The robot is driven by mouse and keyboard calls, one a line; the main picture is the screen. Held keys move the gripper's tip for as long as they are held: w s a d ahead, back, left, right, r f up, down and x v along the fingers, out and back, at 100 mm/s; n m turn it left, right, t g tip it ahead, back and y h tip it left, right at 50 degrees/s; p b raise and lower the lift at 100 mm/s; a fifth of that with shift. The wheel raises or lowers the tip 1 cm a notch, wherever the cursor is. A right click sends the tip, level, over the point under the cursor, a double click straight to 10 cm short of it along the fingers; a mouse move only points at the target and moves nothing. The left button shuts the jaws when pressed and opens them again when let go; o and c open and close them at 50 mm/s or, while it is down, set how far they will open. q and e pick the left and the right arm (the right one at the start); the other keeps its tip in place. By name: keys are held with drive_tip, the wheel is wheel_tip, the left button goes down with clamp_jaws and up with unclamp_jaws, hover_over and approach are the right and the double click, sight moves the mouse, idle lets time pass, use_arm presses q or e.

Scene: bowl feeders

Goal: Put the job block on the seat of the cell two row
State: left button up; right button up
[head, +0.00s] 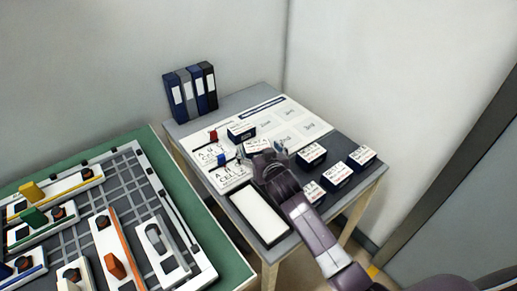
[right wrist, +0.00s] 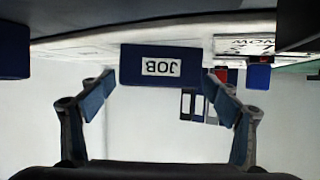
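The job block (right wrist: 160,66) is dark blue with a white JOB label, upside down in the right wrist view. It is framed by the two fingers of my right gripper (right wrist: 160,82), with a visible gap at the left finger. In the head view my right gripper (head: 261,151) is low over the planning board (head: 297,111), fingers apart. A pale top (head: 258,145) shows between them; I cannot tell if it is the block or a printed seat. The cell two card (head: 233,178) is left of the gripper, which partly hides that row. My left gripper is out of view.
A navy block (head: 241,133) stands on the board just behind the gripper. Several labelled blocks, including one (head: 311,154), stand on the dark right part of the table. A white tray (head: 258,213) lies at the front. Binders (head: 190,93) stand at the back.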

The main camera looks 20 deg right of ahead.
drive_tip(key=shift+r, duration=0.3)
drive_tip(key=shift+s, duration=0.4)
drive_tip(key=v, duration=1.1)
